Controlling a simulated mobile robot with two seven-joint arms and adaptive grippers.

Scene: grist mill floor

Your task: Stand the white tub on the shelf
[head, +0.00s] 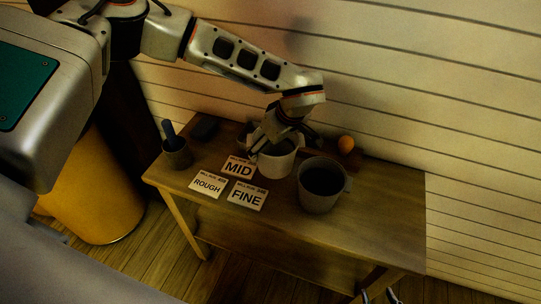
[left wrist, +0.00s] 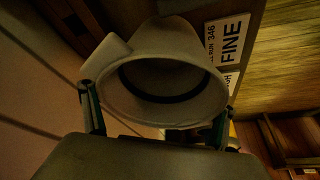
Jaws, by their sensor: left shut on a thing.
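The white tub (head: 278,165) is at the back middle of the wooden table. My left gripper (head: 268,142) reaches down to its rim from above and is shut on it. In the left wrist view the tub's round opening (left wrist: 165,82) faces the camera between the two fingers. A pale block-like part shows at its upper left. I cannot tell whether the tub touches the table top. My right gripper (head: 379,293) shows only partly at the bottom edge, empty, with its tips apart. I cannot clearly make out a separate shelf.
A grey mug (head: 322,187) stands close on the tub's right. Cards MID (head: 238,168), ROUGH (head: 207,186) and FINE (head: 246,196) lie to its left. An orange ball (head: 346,144), a dark block (head: 205,128) and a pot with a tool (head: 177,152) are also there. The table's right end is clear.

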